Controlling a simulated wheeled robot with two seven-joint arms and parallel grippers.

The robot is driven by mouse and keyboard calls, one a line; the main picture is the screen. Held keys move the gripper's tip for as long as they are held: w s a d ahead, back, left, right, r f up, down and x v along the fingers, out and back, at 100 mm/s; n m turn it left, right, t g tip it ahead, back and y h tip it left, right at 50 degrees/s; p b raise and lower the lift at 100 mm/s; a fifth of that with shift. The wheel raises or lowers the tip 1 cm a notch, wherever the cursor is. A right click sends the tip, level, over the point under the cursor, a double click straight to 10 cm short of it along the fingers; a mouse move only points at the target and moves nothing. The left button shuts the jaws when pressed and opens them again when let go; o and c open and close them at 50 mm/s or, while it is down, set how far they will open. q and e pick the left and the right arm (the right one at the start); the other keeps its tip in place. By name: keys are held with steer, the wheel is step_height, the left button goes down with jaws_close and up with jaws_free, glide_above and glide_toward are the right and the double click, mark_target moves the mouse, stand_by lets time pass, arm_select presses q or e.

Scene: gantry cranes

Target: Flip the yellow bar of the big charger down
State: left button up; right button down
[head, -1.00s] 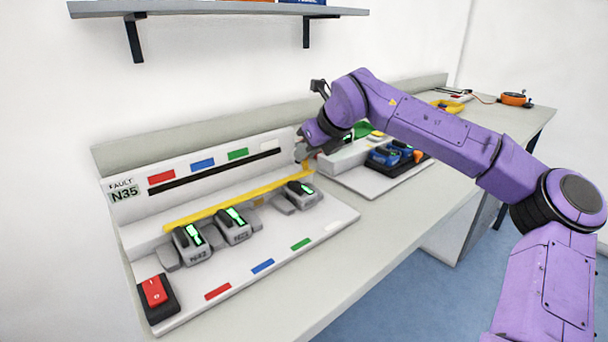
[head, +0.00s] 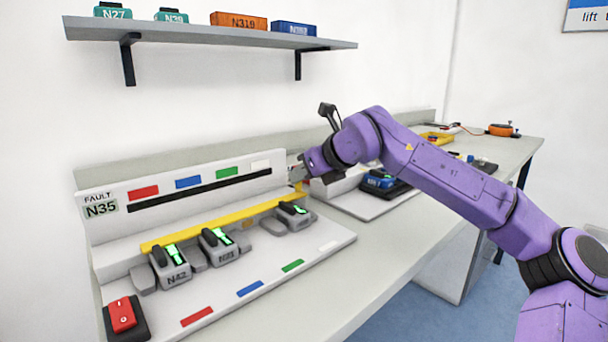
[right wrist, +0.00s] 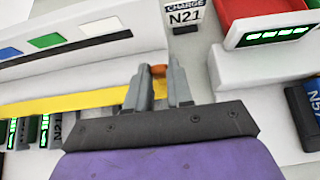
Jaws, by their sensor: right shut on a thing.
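The big charger (head: 335,232) is the pale unit at left with a FAULT N35 label. Its long yellow bar (head: 205,229) runs along the front of the raised back part, behind the row of grey batteries. My right gripper (head: 297,176) is at the bar's right end, beside the right edge of the back panel. In the right wrist view, the gripper (right wrist: 162,82) is shut on the end of the yellow bar (right wrist: 75,103); a small orange piece (right wrist: 159,70) shows between the fingers. The exact contact is partly hidden by the fingers. My left gripper is not in view.
Grey batteries (head: 172,268) with green displays sit in the charger, and a red switch (head: 122,314) is at its front left. A second charger with blue batteries (head: 378,180) stands close to the right of my gripper. A shelf (head: 210,32) hangs above.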

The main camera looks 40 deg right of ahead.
steer(key=c, duration=1)
jaws_free()
steer(key=shift+r, duration=0.1)
steer(key=v, duration=1)
steer(key=shift+s, duration=0.25)
